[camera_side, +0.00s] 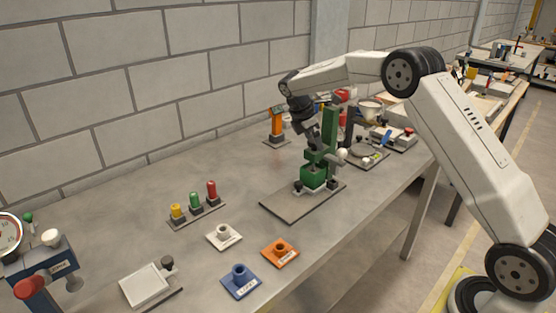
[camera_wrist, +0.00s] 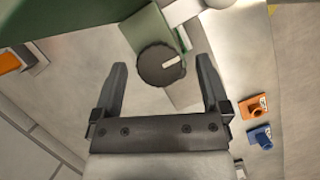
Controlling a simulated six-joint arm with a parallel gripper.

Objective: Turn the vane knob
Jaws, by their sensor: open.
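The vane knob (camera_wrist: 161,65) is a dark round ribbed knob with a white pointer bar, on a green housing (camera_wrist: 148,30) in the wrist view. The pointer aims right and slightly up in that picture. My gripper (camera_wrist: 160,72) is open, with one finger on each side of the knob and a visible gap on both sides. In the side view the green machine (camera_side: 331,130) stands upright on a grey base plate (camera_side: 285,208). My gripper (camera_side: 313,138) is beside its column there, and the knob is hard to make out behind my gripper.
Yellow, green and red posts (camera_side: 195,203) stand left of the machine. A white holder (camera_side: 223,236), an orange holder (camera_side: 280,252) and a blue holder (camera_side: 240,281) sit in front. An orange-topped device (camera_side: 277,123) stands behind. The bench's middle left is clear.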

